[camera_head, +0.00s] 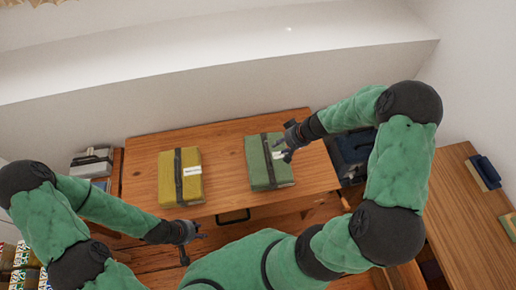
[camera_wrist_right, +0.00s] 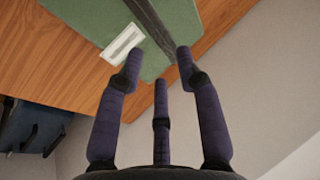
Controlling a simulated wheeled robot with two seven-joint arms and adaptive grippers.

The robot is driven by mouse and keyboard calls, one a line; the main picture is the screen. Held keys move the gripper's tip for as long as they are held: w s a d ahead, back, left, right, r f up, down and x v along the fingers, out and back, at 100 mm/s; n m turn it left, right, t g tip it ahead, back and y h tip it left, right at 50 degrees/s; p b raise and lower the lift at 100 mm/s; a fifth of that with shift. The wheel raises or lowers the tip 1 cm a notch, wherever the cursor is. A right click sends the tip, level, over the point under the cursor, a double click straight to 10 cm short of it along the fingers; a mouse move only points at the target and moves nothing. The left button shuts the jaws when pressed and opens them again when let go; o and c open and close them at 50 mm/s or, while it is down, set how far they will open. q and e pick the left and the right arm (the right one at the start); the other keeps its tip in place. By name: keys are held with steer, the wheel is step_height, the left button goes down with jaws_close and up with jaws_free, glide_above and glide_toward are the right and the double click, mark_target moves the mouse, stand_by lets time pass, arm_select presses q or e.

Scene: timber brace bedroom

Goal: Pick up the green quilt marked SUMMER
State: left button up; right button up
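A folded green quilt (camera_head: 259,172) with a dark strap and a small white label lies on the right part of the wooden table. The label's text is too small to read. My right gripper (camera_head: 283,149) is at the quilt's back right edge by the label. In the right wrist view, its fingers (camera_wrist_right: 159,68) are spread with nothing between them, over the edge of the green quilt (camera_wrist_right: 82,20) near the strap; I cannot tell if they touch it. My left gripper (camera_head: 195,245) is near the table's front edge, away from the quilt, its fingers apart and empty.
A folded yellow quilt (camera_head: 172,180) with a dark strap and label lies left on the table (camera_head: 226,158). A dark blue case (camera_head: 352,149) stands right of the table. A second wooden surface (camera_head: 455,215) is at the far right. A wall is behind.

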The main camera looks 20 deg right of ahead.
mark_target(269, 152)
steer(key=b+x, duration=0.2)
steer(key=x, duration=0.3)
steer(key=shift+w+f, duration=0.2)
steer(key=shift+w, duration=0.1)
steer(key=b+x, duration=0.2)
steer(key=x, duration=0.3)
steer(key=shift+s+f, duration=0.15)
steer(key=shift+s, duration=0.05)
steer(key=shift+b, duration=0.3)
jaws_close()
steer(key=shift+d, duration=0.1)
